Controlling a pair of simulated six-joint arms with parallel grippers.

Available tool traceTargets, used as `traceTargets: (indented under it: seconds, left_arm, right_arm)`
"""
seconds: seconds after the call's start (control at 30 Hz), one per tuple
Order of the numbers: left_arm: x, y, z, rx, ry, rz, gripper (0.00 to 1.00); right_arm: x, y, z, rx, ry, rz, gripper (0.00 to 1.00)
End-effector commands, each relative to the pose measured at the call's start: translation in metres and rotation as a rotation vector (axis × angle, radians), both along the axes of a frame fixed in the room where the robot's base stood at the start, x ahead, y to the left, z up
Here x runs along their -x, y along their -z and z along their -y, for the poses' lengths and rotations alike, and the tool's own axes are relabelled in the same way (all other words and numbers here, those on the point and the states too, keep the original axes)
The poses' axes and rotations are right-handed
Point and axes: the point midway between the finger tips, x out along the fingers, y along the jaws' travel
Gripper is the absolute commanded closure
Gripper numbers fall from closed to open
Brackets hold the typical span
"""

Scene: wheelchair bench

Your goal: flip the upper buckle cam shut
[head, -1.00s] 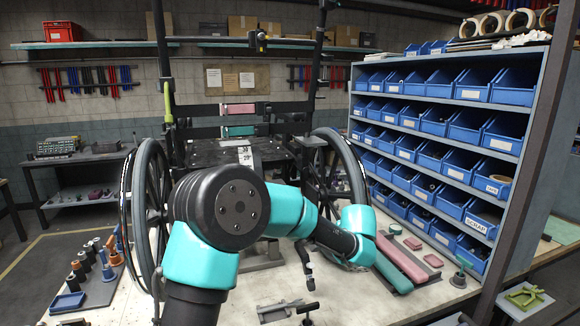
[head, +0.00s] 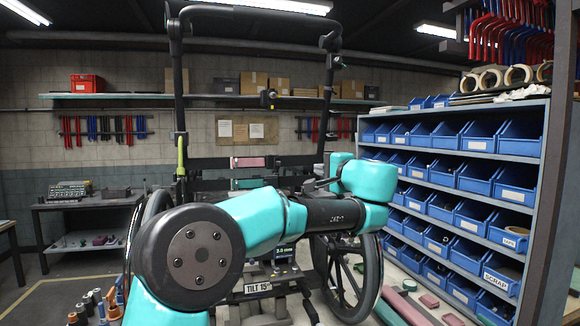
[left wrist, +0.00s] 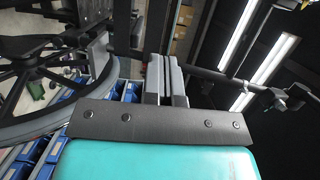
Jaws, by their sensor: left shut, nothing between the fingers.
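The wheelchair frame's upper strap has a pink pad (head: 249,162) and a small dark buckle (head: 271,162) at its right. The lower strap with a teal pad (head: 246,183) runs beneath it. The cam is too small for me to tell its position. My left gripper (head: 314,184) is to the right of the straps in the head view, small and partly hidden by my arm. In the left wrist view its two fingers (left wrist: 166,75) are together with nothing between them. My right gripper is not in view.
A wheel (head: 347,275) and upright posts (head: 330,90) of the wheelchair stand around the arm. A rack of blue bins (head: 455,180) fills the right side. The wheel also shows at left in the wrist view (left wrist: 60,118).

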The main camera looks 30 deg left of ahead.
Motion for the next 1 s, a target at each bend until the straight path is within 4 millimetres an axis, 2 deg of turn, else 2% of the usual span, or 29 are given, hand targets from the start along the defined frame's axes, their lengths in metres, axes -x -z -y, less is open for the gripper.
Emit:
traceTargets:
  seconds: [0.17, 0.37, 0.87, 1.0]
  left_arm:
    - [-0.001, 0.001, -0.002, 0.000, 0.000, -0.001, 1.00]
    - [-0.010, 0.001, -0.017, 0.001, 0.000, -0.002, 1.00]
    - [-0.049, 0.002, -0.089, 0.001, -0.001, -0.002, 1.00]
    - [-0.041, 0.001, -0.110, 0.001, 0.000, -0.002, 1.00]
  right_arm:
    - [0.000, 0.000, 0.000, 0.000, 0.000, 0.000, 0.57]
    - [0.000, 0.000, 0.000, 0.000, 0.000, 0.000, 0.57]
    - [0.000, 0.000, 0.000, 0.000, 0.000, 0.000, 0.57]
    - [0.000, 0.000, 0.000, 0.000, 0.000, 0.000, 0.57]
